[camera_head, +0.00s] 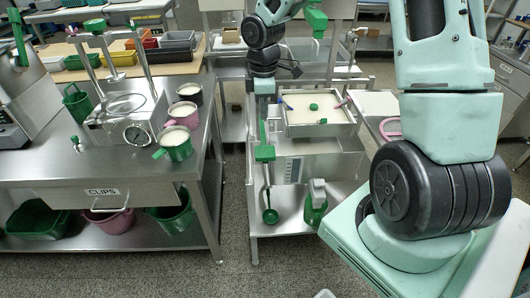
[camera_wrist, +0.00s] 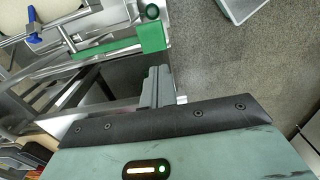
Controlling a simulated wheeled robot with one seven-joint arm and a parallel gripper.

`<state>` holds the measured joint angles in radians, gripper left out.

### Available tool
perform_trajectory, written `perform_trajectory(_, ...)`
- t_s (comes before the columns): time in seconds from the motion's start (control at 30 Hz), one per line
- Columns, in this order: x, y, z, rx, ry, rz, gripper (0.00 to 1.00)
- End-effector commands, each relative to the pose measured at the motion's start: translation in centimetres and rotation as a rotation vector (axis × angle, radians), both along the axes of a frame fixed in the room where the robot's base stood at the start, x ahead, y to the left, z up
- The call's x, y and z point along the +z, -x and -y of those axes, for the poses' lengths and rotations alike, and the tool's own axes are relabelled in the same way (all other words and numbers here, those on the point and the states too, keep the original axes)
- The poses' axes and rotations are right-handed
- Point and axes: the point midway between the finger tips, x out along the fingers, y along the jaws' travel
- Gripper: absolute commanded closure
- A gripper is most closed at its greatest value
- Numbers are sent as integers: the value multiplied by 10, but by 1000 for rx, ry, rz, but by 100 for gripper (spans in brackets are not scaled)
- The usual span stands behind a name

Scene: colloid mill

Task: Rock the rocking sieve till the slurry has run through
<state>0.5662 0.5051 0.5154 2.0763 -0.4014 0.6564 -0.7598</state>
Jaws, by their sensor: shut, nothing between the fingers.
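The sieve (camera_head: 322,130) is a rectangular metal frame on a steel stand, holding a cream-white slurry (camera_head: 300,101). A green block (camera_head: 265,153) with an upright green bar is at its left side. The wrist view shows a green block (camera_wrist: 151,37) with a bar running left, just beyond my fingertips. My gripper (camera_head: 264,98) points down beside the sieve's left edge. Its grey fingers (camera_wrist: 158,72) are shut and empty, close to the green block; I cannot tell if they touch. The underside of the sieve is hidden.
A steel table (camera_head: 60,165) at left carries a mill and several cups of white liquid, including a green one (camera_head: 175,143). A green ladle (camera_head: 270,215) hangs at the stand's front. A green bottle (camera_head: 315,205) stands on the lower shelf. Floor between table and stand is clear.

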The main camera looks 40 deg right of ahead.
Motion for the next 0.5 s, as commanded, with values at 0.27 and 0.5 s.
perform_trajectory(0.27, -4, 0, -1, -1, 0, -1, 100)
perform_trajectory(0.5, -40, 1, -2, 1, -2, -6, 100)
